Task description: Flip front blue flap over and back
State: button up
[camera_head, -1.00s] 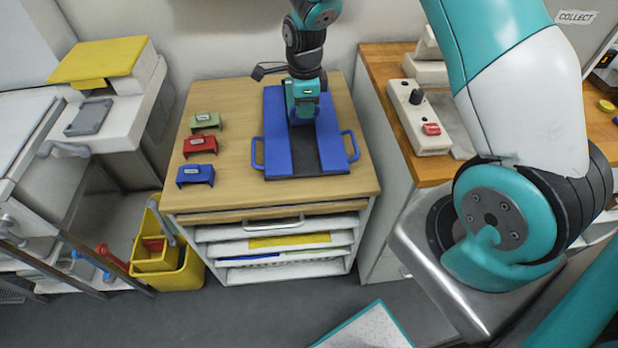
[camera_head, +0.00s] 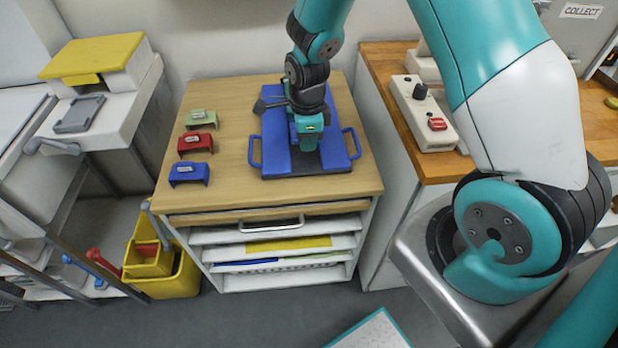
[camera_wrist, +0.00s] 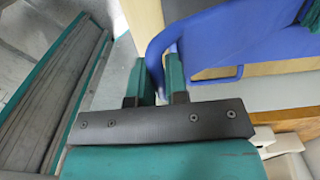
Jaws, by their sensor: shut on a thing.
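The blue flap shows as broad panels (camera_head: 276,145) on either side of a dark middle strip on the wooden cabinet top. Blue loop handles stand out at its left (camera_head: 254,152) and right (camera_head: 353,143) sides. In the wrist view my gripper (camera_wrist: 158,80) is shut on a curved blue handle (camera_wrist: 157,48), which joins a larger blue piece (camera_wrist: 250,28). I cannot tell which handle this is in the head view.
Green (camera_head: 202,118), red (camera_head: 195,143) and blue (camera_head: 189,174) brackets stand on the cabinet top (camera_head: 225,182) at the left. A white control box (camera_head: 422,115) is on the right counter. Yellow bins (camera_head: 165,272) stand on the floor.

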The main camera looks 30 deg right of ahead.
jog(key=f, duration=0.2)
jog(key=b, duration=0.4)
send_over(308, 186)
jog(key=f, duration=0.4)
jog(key=shift+w+f, duration=0.2)
jog(key=shift+f, duration=0.05)
notch_tip(308, 186, down, 5)
jog(key=b, duration=0.3)
jog(key=shift+s+b, duration=0.15)
jog(key=shift+b, duration=0.15)
jog(key=o, duration=0.4)
jog(key=shift+r, duration=0.1)
jog(key=shift+d, duration=0.1)
jog(key=shift+r, duration=0.15)
notch_tip(308, 186, up, 8)
jog(key=p, duration=0.7)
